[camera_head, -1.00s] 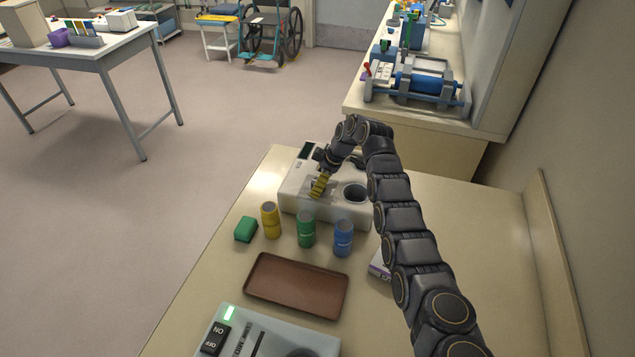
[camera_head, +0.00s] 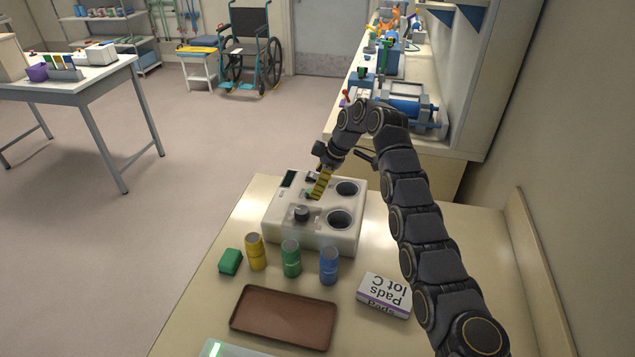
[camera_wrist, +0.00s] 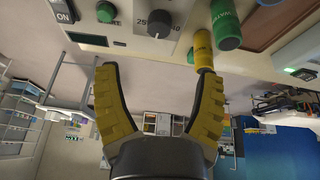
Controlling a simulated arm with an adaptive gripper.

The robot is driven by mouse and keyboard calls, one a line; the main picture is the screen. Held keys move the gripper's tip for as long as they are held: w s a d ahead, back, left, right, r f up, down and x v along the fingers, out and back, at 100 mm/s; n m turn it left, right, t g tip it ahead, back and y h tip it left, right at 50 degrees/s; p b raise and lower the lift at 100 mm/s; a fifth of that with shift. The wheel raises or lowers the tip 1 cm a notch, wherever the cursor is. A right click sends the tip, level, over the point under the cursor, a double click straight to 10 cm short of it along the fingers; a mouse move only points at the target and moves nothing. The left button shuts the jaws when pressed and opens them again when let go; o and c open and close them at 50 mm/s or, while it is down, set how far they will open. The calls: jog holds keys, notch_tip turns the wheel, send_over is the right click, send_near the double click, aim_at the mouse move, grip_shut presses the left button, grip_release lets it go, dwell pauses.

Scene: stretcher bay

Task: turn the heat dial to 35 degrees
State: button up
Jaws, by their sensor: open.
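The heat dial (camera_head: 301,213) is a dark round knob on the near left part of a white two-well device (camera_head: 311,235). In the wrist view the dial (camera_wrist: 160,22) shows at the top, with the numbers 25 and 40 beside it; I cannot read its setting clearly. My gripper (camera_head: 321,185) is above the device's far half, beyond the dial. In the wrist view its yellow fingers (camera_wrist: 155,72) are spread wide with nothing between them, and the dial lies ahead of the tips, apart from them.
An ON switch (camera_wrist: 62,10) and green button (camera_wrist: 106,11) are beside the dial. Yellow (camera_head: 256,252), green (camera_head: 291,258) and blue (camera_head: 329,265) cylinders, a green block (camera_head: 230,262), a brown tray (camera_head: 283,345) and a pads box (camera_head: 385,294) occupy the table's near part.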

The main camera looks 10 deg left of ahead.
aim_at(302, 209)
jog(key=shift+a, duration=0.1)
jog(key=f+m, duration=0.1)
jog(key=m, duration=0.2)
jog(key=a+f+m+t, duration=0.1)
jog(key=m, duration=0.2)
jog(key=s+a+f+m+t, duration=0.1)
jog(key=f+m, duration=0.1)
jog(key=m, duration=0.1)
jog(key=shift+s+h, duration=0.1)
jog(key=shift+h, duration=0.3)
jog(key=shift+t, duration=0.3)
jog(key=shift+x, duration=3.7)
jog(key=c, duration=1.1)
